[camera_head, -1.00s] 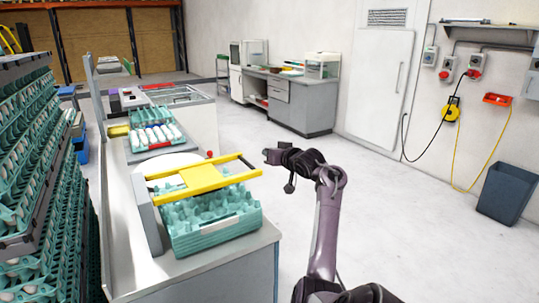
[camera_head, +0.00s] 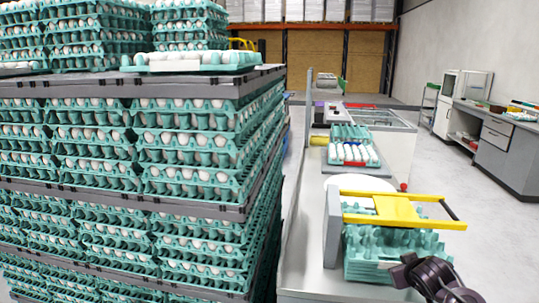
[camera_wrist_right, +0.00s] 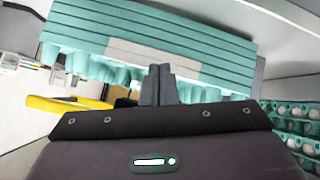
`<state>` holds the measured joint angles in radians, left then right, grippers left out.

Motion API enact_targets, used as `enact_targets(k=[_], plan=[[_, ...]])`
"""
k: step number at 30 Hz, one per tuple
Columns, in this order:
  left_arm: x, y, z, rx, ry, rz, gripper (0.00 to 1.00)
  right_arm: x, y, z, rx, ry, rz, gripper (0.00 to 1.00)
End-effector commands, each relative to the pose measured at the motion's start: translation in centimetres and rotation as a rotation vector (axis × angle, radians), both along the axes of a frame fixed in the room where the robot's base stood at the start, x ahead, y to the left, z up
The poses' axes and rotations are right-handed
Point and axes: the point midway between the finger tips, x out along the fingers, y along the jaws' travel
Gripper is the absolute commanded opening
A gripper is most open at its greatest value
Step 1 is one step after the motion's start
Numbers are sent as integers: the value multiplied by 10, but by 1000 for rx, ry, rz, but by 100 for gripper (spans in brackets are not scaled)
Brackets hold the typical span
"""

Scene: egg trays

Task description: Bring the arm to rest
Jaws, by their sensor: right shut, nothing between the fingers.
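My right arm comes in at the lower right of the head view. Its dark gripper (camera_head: 403,272) is beside the near right of a stack of teal egg trays (camera_head: 372,262) on the counter. In the right wrist view the two fingers (camera_wrist_right: 158,85) are together and empty, in front of the teal stack (camera_wrist_right: 185,45). I cannot tell whether they touch it. My left gripper is in neither view.
A yellow frame (camera_head: 398,210) spans above the counter stack. The counter (camera_head: 312,268) runs away from me, with a tray of white and coloured items (camera_head: 352,152) farther back. A tall pallet of egg trays (camera_head: 120,190) fills the left. Grey cabinets (camera_head: 505,150) stand back right.

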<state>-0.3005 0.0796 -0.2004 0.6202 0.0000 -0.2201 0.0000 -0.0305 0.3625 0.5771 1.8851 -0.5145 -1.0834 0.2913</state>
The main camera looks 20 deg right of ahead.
Motion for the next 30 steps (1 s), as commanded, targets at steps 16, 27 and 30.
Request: enact_targets(k=[16, 27, 30], plan=[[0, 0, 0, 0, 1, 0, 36, -128, 267, -87, 160, 410, 276, 0], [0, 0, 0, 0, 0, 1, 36, -191, 341, -83, 310, 528, 361, 0], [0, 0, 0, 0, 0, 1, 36, -182, 340, -109, 305, 535, 357, 0]])
